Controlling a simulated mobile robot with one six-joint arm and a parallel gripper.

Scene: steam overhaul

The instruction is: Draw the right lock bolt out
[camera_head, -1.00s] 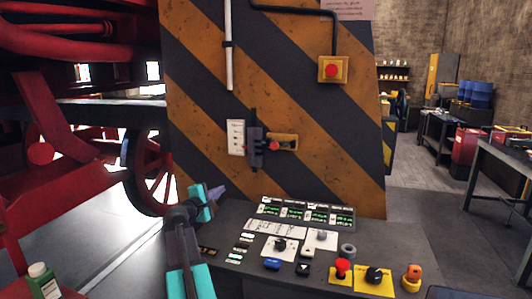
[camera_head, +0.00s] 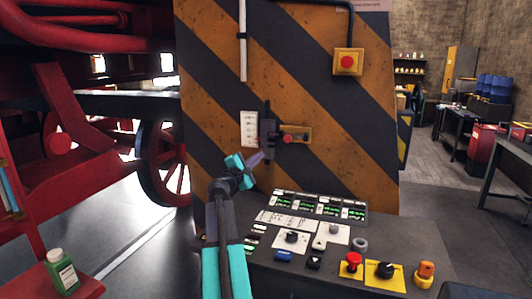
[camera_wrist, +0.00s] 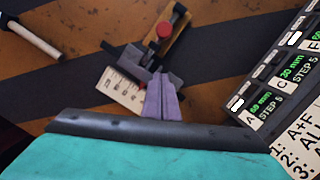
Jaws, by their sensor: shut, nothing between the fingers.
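The lock bolt assembly is a dark block (camera_head: 268,136) with a red knob (camera_head: 287,139) on a yellow-orange bracket (camera_head: 301,134), mounted on the striped column. A white scale plate (camera_head: 249,129) sits at its left. The wrist view shows the red knob (camera_wrist: 164,30) and the dark block (camera_wrist: 128,62) beyond my fingers. My gripper (camera_head: 258,157) has purple fingers, shut and empty, just below the dark block in the head view. In the wrist view the fingertips (camera_wrist: 161,78) overlap the block's edge; I cannot tell whether they touch it. The knob is apart from the fingers.
A sloped control panel (camera_head: 277,224) with displays, knobs and buttons stands below and right of my gripper. A red stop button (camera_head: 347,62) is higher on the column. Red locomotive parts and a wheel (camera_head: 163,165) fill the left. A green bottle (camera_head: 62,272) stands front left.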

